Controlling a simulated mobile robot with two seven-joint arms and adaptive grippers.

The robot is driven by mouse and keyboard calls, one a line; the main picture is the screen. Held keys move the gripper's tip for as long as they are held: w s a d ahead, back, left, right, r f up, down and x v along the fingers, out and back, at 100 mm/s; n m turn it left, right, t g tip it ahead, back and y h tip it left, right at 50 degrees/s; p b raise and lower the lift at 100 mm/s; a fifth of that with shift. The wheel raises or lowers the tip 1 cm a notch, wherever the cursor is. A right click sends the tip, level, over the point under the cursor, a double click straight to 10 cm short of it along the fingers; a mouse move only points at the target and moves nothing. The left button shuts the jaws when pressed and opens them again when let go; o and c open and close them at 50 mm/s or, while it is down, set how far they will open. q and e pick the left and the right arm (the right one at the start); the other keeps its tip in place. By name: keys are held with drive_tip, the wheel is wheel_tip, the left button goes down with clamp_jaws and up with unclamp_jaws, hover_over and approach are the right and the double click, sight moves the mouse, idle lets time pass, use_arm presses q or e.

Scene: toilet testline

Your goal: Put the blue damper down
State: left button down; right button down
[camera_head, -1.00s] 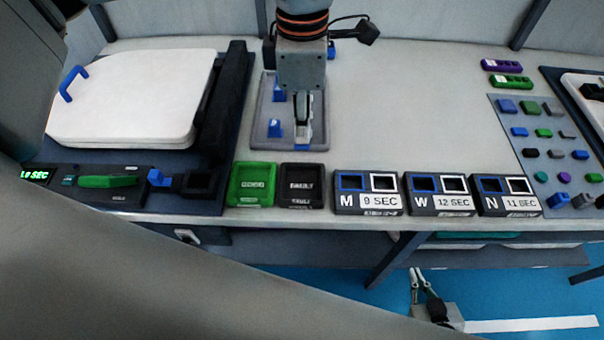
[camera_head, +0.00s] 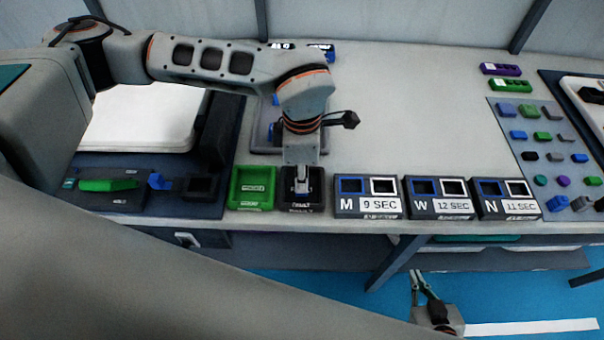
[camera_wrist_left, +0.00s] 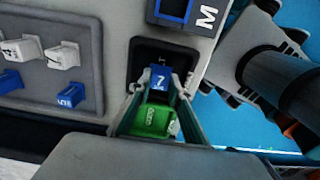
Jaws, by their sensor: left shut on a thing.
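My left gripper (camera_head: 302,187) points down over the black tray (camera_head: 316,203) at the table's front. In the left wrist view, my left gripper (camera_wrist_left: 158,98) is shut on the blue damper (camera_wrist_left: 162,75), which bears a "7". The damper lies over the black tray (camera_wrist_left: 139,54); I cannot tell whether it touches the tray floor. In the head view the damper is hidden by the gripper. My right gripper (camera_head: 420,279) hangs low in front of the table, away from the trays; whether it is open is unclear.
A green tray (camera_head: 233,188) adjoins the black tray on the left. Labelled M (camera_head: 345,206), W (camera_head: 415,206) and N (camera_head: 485,206) blocks stand to the right. A grey rack (camera_head: 266,151) lies behind, partly hidden by my arm.

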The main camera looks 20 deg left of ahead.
use_arm(q)
drive_tip(key=shift+f, duration=0.15)
drive_tip(key=c, duration=1.9)
unclamp_jaws()
wheel_tip(320, 180, up, 12)
drive_tip(key=shift+r, duration=0.15)
